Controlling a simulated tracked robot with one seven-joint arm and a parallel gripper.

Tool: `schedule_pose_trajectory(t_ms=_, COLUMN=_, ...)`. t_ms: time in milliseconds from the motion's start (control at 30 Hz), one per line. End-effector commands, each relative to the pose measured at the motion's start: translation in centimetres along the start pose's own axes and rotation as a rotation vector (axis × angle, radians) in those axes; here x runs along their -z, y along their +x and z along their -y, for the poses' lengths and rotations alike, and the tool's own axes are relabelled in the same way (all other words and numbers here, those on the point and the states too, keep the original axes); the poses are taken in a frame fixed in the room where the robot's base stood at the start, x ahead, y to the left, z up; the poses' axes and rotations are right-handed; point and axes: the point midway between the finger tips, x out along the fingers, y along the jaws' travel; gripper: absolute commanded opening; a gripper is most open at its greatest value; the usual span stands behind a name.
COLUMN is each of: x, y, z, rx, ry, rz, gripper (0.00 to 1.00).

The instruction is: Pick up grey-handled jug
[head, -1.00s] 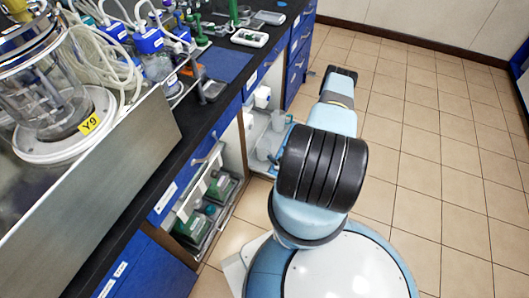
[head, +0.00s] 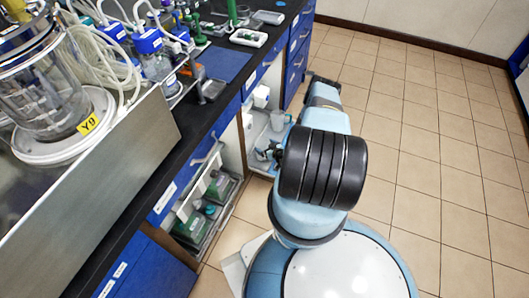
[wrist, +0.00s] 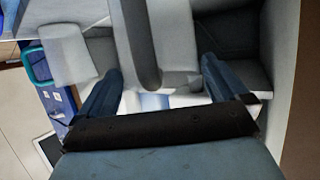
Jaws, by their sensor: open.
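The grey-handled jug (wrist: 176,40) is in the upper middle of the wrist view, pale, with a thick dark grey handle (wrist: 138,40) hanging down towards me. My gripper (wrist: 161,68) is open, with one blue finger on each side of the handle's lower end. The handle appears to lie between the fingers, but I cannot tell how deep. Part of the jug is cut off by the frame. In the head view my gripper (head: 268,152) is small and dark, at the open cupboard, partly behind my own arm.
A pale vessel (wrist: 68,52) with a teal handle (wrist: 36,66) stands left of the jug. In the head view a pale vessel (head: 278,120) shows in the cupboard. A cupboard wall closes the right side. The bench (head: 195,120) overhangs; the tiled floor (head: 420,150) is clear.

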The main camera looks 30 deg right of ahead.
Motion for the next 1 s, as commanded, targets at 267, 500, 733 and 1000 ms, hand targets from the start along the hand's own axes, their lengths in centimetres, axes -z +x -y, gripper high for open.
schedule_pose_trajectory(t_ms=267, x=0.04, y=0.3, z=-0.02, rx=0.0, ry=0.0, rz=-0.001, gripper=1.0)
schedule_pose_trajectory(t_ms=500, x=0.05, y=0.28, z=-0.04, rx=-0.001, ry=0.0, rz=-0.001, gripper=0.77)
schedule_pose_trajectory(t_ms=733, x=0.05, y=0.26, z=-0.06, rx=-0.001, ry=0.0, rz=-0.001, gripper=0.55)
schedule_pose_trajectory(t_ms=1000, x=0.06, y=0.25, z=-0.1, rx=-0.001, ry=0.0, rz=-0.001, gripper=0.44)
